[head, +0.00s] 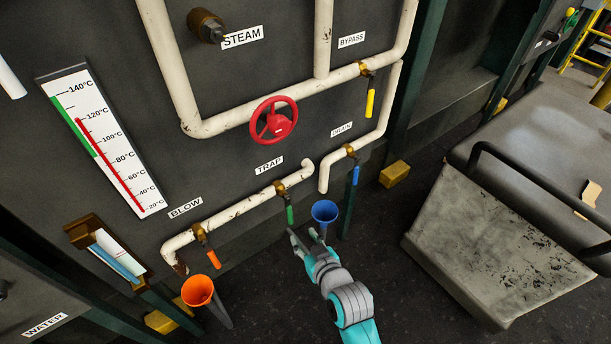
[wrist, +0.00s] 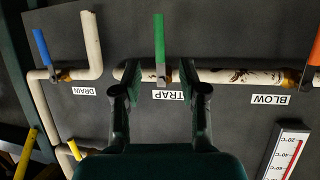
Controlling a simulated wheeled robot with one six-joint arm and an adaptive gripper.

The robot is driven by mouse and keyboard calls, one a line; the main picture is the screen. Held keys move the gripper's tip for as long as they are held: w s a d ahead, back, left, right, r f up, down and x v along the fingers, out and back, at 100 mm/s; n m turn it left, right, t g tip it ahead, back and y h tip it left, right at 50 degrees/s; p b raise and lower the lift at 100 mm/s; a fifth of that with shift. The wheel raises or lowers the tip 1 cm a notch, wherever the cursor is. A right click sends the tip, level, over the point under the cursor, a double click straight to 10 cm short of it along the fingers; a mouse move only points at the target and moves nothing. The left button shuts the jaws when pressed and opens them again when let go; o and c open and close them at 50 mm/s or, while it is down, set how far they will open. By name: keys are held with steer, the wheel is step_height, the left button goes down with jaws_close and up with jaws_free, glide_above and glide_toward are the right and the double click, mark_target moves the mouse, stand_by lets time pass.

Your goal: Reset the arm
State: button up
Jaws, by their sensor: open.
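My gripper (head: 306,239) is open, with its fingers pointing up toward the pipe panel in the head view. In the wrist view my gripper (wrist: 160,84) has its two fingers spread on either side of the TRAP label. The green trap valve handle (wrist: 159,38) shows just beyond the fingertips, between them in the picture. In the head view the green handle (head: 290,214) hangs down close to the fingertips. I cannot tell whether a finger touches it. Nothing is held.
A blue funnel (head: 325,211) stands right beside my gripper. An orange funnel (head: 198,291) is at lower left. Blue drain handle (head: 355,175), orange blow handle (head: 214,259) and red wheel (head: 274,120) are on the pipes. A grey machine (head: 490,230) stands at right; dark floor lies between.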

steer(key=s+d+f+m+t+h, duration=0.1)
steer(key=s+d+f+m+h, duration=0.1)
steer(key=s+d, duration=0.6)
steer(key=s+d+f+m+t+h, duration=0.1)
steer(key=s+d, duration=0.4)
steer(key=s, duration=0.7)
steer(key=s+d+r+m+h, duration=0.1)
steer(key=s+d+r, duration=0.1)
steer(key=s+r, duration=0.3)
steer(key=s+d+r+m+h, duration=0.1)
steer(key=s+d+r, duration=0.2)
steer(key=s, duration=1.1)
step_height(320, 180, up, 3)
steer(key=shift+d+f+t+h, duration=0.1)
steer(key=shift+d+t+h, duration=0.1)
steer(key=shift+t+h, duration=0.1)
